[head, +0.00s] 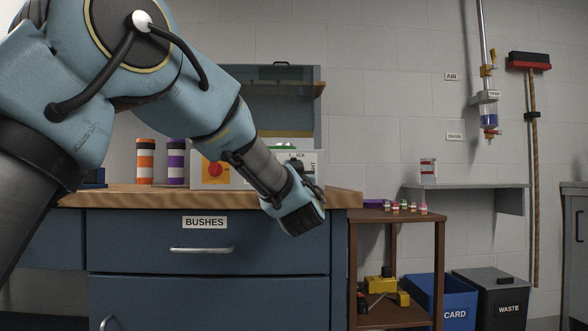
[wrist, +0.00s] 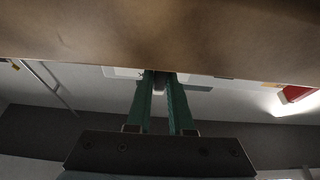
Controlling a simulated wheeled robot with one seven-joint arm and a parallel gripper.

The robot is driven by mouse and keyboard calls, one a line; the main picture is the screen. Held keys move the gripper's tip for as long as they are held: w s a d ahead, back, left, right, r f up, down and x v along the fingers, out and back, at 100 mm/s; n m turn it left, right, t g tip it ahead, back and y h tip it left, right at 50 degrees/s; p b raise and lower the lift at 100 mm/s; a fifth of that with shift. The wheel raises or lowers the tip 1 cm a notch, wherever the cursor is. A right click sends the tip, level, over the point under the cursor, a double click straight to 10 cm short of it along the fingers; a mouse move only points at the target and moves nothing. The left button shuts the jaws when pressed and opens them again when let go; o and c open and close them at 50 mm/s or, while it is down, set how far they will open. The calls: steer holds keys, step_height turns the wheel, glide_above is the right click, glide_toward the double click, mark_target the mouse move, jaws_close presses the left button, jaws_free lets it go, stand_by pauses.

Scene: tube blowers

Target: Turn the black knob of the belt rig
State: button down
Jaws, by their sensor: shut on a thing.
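A white box (head: 198,176) with a yellow panel and a red button stands on the wooden bench top, partly hidden by my arm. I cannot tell whether it is the belt rig. No black knob can be made out in either view. My gripper (head: 304,203) is at the bench's right end in the head view, its fingertips not clear there. In the wrist view my gripper's green fingers (wrist: 160,75) come close together near a brown surface (wrist: 160,35). A small pale patch shows between them. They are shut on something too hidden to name.
An orange-banded jar (head: 145,162) and a purple-banded jar (head: 176,162) stand left of the box. Blue drawers (head: 205,275) are below the bench top. A brown shelf stand (head: 353,270) with small items is close at right. Blue (head: 440,300) and dark bins stand beyond it.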

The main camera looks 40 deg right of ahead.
steer(key=c, duration=0.8)
jaws_free()
steer(key=v, duration=1.1)
steer(key=shift+p, duration=0.45)
steer(key=shift+w+d, duration=0.1)
